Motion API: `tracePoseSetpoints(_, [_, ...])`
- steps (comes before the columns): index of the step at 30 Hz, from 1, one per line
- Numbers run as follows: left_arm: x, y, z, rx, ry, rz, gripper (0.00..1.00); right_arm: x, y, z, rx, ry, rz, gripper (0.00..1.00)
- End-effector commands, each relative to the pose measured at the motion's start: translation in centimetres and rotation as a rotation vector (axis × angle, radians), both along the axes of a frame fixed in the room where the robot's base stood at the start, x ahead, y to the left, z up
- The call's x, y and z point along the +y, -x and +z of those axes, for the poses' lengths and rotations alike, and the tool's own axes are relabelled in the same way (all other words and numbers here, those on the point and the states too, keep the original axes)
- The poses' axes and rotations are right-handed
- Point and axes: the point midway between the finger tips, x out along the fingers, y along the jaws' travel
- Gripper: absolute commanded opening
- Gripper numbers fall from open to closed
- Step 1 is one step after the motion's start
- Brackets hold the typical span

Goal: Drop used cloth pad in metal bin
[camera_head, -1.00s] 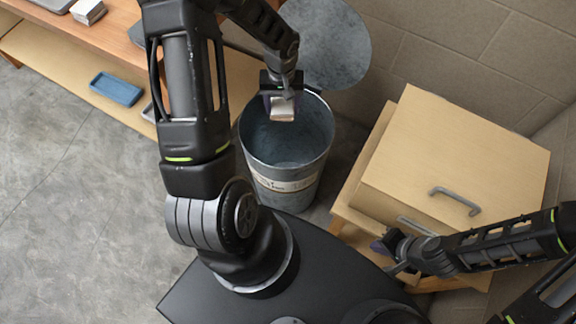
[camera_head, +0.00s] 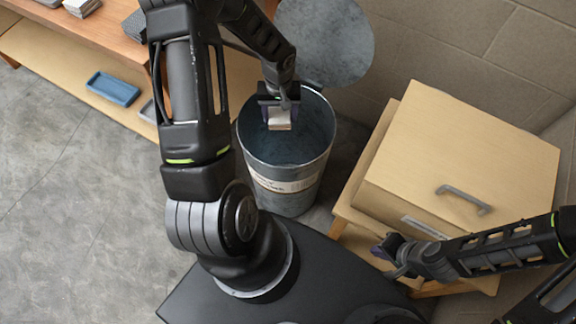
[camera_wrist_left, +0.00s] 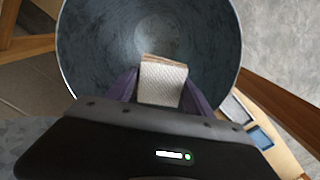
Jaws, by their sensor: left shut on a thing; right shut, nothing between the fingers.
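My left gripper (camera_head: 278,110) is over the mouth of the metal bin (camera_head: 290,187), near its back rim. It is shut on a whitish cloth pad (camera_head: 280,121) with a tan edge. In the left wrist view the pad (camera_wrist_left: 163,82) sits between the purple fingers (camera_wrist_left: 160,92), with the grey inside of the bin (camera_wrist_left: 100,45) beyond it. The bin's round lid (camera_head: 325,42) stands open behind it. My right gripper (camera_head: 385,247) is shut and empty, beside the wooden cabinet at the lower right.
A wooden cabinet (camera_head: 470,150) with a grey handle stands right of the bin. At the upper left, a wooden bench (camera_head: 110,35) has a lower shelf with a blue tray (camera_head: 113,89). Bare concrete floor (camera_head: 70,200) lies to the left.

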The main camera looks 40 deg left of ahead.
Motion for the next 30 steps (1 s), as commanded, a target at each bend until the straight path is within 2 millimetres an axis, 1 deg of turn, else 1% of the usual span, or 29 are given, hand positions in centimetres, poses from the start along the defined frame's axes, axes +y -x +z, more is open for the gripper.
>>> tracePoseSetpoints(1, [-0.01, -0.02, -0.72, -0.001, 0.001, 0.001, 0.22, -0.01, 0.0, -0.59, 0.0, 0.0, 0.0, 0.0])
tracePoseSetpoints(3, [-0.01, -0.04, -1.03, -0.001, 0.0, 0.001, 0.22, -0.02, 0.01, -0.79, 0.0, 0.0, 0.0, 0.0])
tracePoseSetpoints(13, [-0.01, -0.05, -1.13, -0.001, 0.0, 0.0, 0.22, -0.02, 0.0, -0.79, 0.0, 0.0, 0.0, 0.0])
tracePoseSetpoints(14, [-0.01, -0.05, -1.13, -0.001, 0.0, 0.0, 0.62, -0.02, 0.0, -0.79, 0.0, 0.0, 0.0, 0.0])
tracePoseSetpoints(23, [-0.01, -0.03, -1.14, -0.001, 0.0, 0.0, 0.86, -0.02, 0.0, -0.79, 0.0, 0.0, 0.0, 0.0])
tracePoseSetpoints(30, [0.0, -0.03, -1.12, -0.001, 0.0, 0.0, 0.86, -0.01, 0.0, -0.79, 0.0, 0.0, 0.0, 0.0])
